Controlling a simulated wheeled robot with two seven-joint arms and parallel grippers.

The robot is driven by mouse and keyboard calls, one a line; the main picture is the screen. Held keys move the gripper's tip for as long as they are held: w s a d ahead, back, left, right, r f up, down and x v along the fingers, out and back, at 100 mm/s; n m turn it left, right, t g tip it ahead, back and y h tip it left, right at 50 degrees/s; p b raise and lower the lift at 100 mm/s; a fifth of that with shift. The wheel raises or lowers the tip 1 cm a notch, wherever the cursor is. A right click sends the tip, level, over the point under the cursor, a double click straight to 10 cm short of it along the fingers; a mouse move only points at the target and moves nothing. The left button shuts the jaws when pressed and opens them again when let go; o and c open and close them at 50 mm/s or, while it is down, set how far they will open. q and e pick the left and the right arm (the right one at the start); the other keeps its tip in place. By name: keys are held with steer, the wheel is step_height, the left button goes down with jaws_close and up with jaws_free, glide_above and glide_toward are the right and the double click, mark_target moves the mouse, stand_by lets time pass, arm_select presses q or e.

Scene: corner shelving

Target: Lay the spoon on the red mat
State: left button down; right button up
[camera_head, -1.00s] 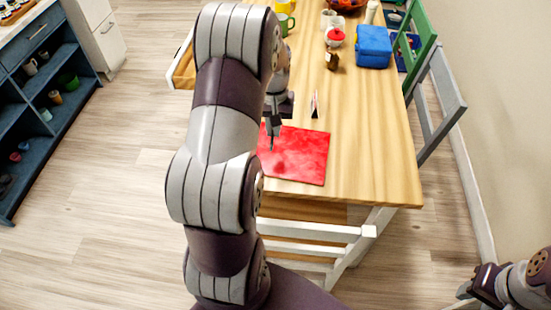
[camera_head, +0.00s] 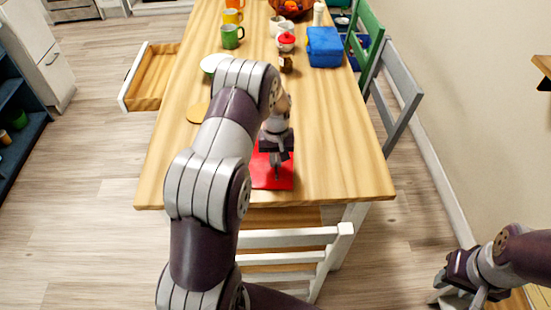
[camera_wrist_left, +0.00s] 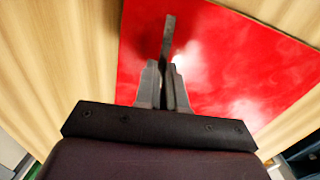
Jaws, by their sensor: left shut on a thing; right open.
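The red mat (camera_head: 284,183) lies flat near the front end of the wooden table, partly covered by my left arm and gripper. It also fills much of the left wrist view (camera_wrist_left: 245,65). My left gripper (camera_head: 276,172) points down over the mat. In the left wrist view its fingers (camera_wrist_left: 166,88) are shut on a thin grey piece, the spoon (camera_wrist_left: 168,38), which sticks out beyond the fingertips over the mat. Most of the spoon is hidden, and I cannot tell whether it touches the mat. My right gripper (camera_head: 456,294) is open, low at the right, away from the table.
A white chair (camera_head: 290,238) stands at the table's front edge. A blue box (camera_head: 324,47), green mug (camera_head: 232,37) and red-lidded jar (camera_head: 286,42) stand farther back. An open drawer (camera_head: 150,80) juts out left. Bare tabletop (camera_head: 335,140) lies right of the mat.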

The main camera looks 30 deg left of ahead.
arm_select(q)
steer(key=shift+w+f, duration=0.1)
steer(key=shift+f, duration=0.2)
steer(key=shift+f, duration=0.1)
steer(key=c, duration=1.2)
jaws_free()
step_height(320, 180, up, 12)
steer(key=s+d+m, duration=0.2)
steer(key=s+d, duration=0.2)
steer(key=s, duration=0.2)
steer(key=s+d+r+m+t, duration=0.1)
steer(key=s+d+m, duration=0.1)
steer(key=s+d, duration=0.2)
steer(key=s+d+r+m, duration=0.1)
steer(key=s+d, duration=0.3)
steer(key=s, duration=0.6)
steer(key=shift+m, duration=0.8)
steer(key=shift+r, duration=0.1)
